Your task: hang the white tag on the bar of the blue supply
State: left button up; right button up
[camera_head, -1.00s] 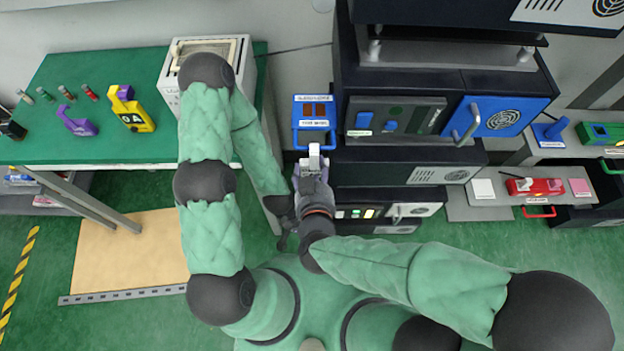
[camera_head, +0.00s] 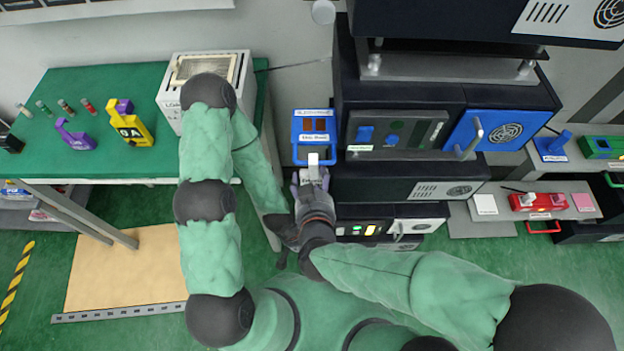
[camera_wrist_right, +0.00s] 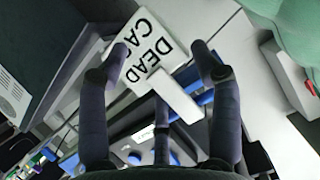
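The blue supply (camera_head: 314,122) stands left of the dark cabinet stack, with its blue bar (camera_head: 298,157) at the front. The white tag (camera_head: 314,166) is at the middle of that bar. In the right wrist view the tag (camera_wrist_right: 153,60) shows black letters, and its white clip (camera_wrist_right: 178,98) lies across the blue bar (camera_wrist_right: 205,98). The clip looks to be on the bar, but the contact is partly hidden. My right gripper (camera_head: 311,178) is just in front of the tag. Its fingers (camera_wrist_right: 165,65) are spread around it. My left gripper (camera_head: 284,236) is low beside the right wrist, its fingers unclear.
The dark cabinet stack (camera_head: 400,95) with a blue door (camera_head: 490,135) rises close on the right. A green bench (camera_head: 80,85) with a yellow device (camera_head: 130,125) is on the left. A red supply (camera_head: 538,201) and a pink card (camera_head: 583,202) are at far right.

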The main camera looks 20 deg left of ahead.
jog(key=shift+o, duration=0.2)
jog(key=v, duration=1.2)
jog(key=shift+a, duration=0.1)
